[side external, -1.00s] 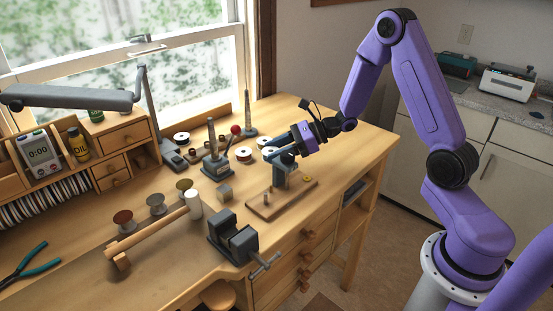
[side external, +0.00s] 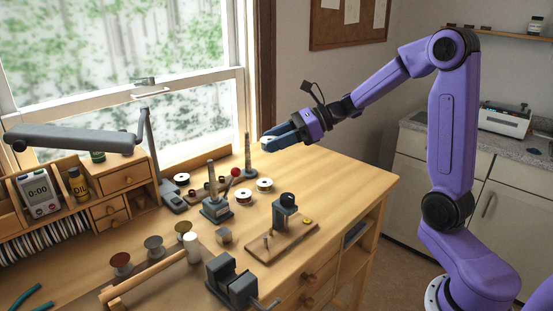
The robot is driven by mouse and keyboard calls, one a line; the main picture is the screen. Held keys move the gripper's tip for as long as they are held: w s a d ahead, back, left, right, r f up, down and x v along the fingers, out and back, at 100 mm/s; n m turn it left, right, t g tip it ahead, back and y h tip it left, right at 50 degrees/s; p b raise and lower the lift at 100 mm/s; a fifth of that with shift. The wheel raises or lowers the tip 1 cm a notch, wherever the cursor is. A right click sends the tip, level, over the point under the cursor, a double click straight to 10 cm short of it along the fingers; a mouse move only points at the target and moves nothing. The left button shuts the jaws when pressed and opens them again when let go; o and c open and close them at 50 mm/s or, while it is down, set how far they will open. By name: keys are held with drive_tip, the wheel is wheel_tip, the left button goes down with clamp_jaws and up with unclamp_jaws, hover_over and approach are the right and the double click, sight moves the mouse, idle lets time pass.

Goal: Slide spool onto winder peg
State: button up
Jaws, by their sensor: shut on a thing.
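My gripper (side external: 270,143) is in the air above the back right part of the bench. Its blue fingers are shut on a small pale spool (side external: 268,146), which the fingers mostly hide. The likely winder is a wooden base (side external: 290,246) with a dark grey block (side external: 285,207), a short upright peg (side external: 268,236) and a yellow knob (side external: 307,221). It stands below and slightly right of my gripper in the picture, apart from the spool. The peg looks bare.
White spools (side external: 264,184) lie behind the winder. A vise (side external: 231,281), a mallet (side external: 194,248) and coloured spools (side external: 154,245) are in front. The bench's right end is clear.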

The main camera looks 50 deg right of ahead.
wheel_tip(320, 180, up, 3)
drive_tip(key=shift+a+f, duration=0.1)
drive_tip(key=shift+f, duration=0.1)
drive_tip(key=s+a+f+n+g+y, duration=0.3)
drive_tip(key=s+a+f+n+g, duration=0.2)
drive_tip(key=s+a+n+g, duration=0.35)
drive_tip(key=s+a+f+n+g+h, duration=0.1)
drive_tip(key=s+f+n+g+h, duration=0.25)
drive_tip(key=n+g+h, duration=0.45)
drive_tip(key=s+a+f+n+g+h, duration=0.15)
drive_tip(key=s+n+g+h, duration=0.3)
drive_tip(key=n+h, duration=0.65)
drive_tip(key=w+a+r+n+t+h, duration=0.2)
drive_tip(key=w+r+n+t+h, duration=0.25)
drive_tip(key=n+t, duration=0.5)
drive_tip(key=w+a+r+n+t+h, duration=0.1)
drive_tip(key=w+r+n+t+h, duration=0.3)
drive_tip(key=n+t, duration=0.55)
drive_tip(key=shift+n+g+y, duration=0.55)
drive_tip(key=shift+n+g, duration=0.15)
drive_tip(key=shift+n, duration=0.05)
drive_tip(key=shift+s+d+f, duration=0.1)
drive_tip(key=shift+s+f, duration=0.1)
drive_tip(key=shift+f, duration=2.25)
drive_tip(key=shift+s+a+f, duration=0.1)
drive_tip(key=shift+s+f, duration=0.15)
drive_tip(key=shift+f, duration=2.15)
drive_tip(key=shift+s+d+f, duration=0.1)
drive_tip(key=shift+s+f, duration=0.1)
drive_tip(key=shift+f, duration=2.25)
